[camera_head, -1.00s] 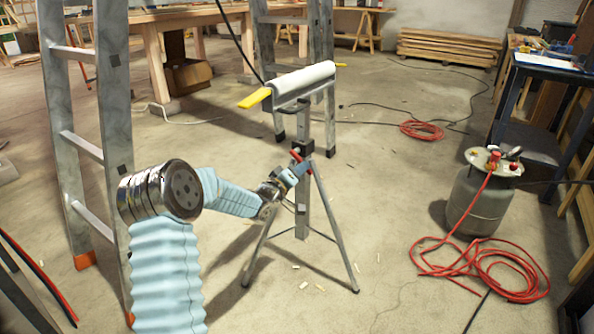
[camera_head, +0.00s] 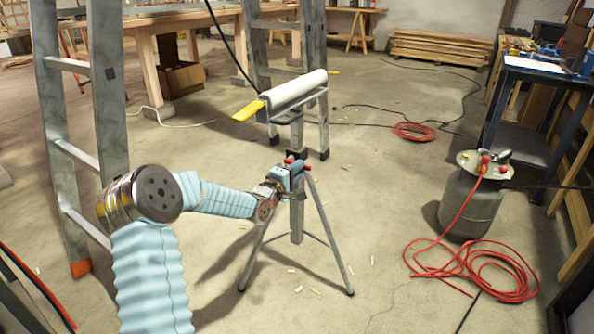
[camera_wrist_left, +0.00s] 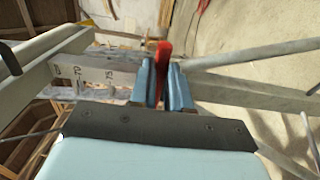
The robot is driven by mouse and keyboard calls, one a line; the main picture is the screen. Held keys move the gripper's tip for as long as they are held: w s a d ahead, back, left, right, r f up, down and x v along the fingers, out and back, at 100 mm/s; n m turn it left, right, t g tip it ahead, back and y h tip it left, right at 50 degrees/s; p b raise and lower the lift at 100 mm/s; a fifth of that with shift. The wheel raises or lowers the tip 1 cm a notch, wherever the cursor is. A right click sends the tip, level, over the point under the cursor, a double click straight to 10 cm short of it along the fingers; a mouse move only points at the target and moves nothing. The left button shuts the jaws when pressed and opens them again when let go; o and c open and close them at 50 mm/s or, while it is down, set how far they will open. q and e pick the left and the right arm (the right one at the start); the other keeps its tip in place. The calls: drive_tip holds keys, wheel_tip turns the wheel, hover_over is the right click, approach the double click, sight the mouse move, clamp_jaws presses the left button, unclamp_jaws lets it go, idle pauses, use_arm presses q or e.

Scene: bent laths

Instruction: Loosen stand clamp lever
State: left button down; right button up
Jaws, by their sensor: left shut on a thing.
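The stand (camera_head: 297,215) is a grey tripod with a square post. The red clamp lever (camera_wrist_left: 163,58) sits between the two blue fingers of my left gripper (camera_wrist_left: 165,85) in the left wrist view. My left gripper (camera_head: 290,172) is shut on the lever at the clamp, below the cradle. Red ends of the lever show around the fingers in the head view. Part of the clamp is hidden behind the gripper. My right gripper is not in view.
A metal ladder (camera_head: 105,90) stands at left, close to my left arm. A gas cylinder (camera_head: 473,205) with a red hose (camera_head: 470,275) on the floor is at right. A dark workbench (camera_head: 545,70) stands behind it. The floor in front of the stand is mostly clear.

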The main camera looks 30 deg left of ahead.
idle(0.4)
use_arm(q)
drive_tip(key=c, duration=1.1)
unclamp_jaws()
drive_tip(key=s, duration=0.9)
drive_tip(key=s+a, duration=0.1)
drive_tip(key=s, duration=0.3)
drive_tip(key=shift+s+p, duration=0.35)
drive_tip(key=shift+s, duration=0.05)
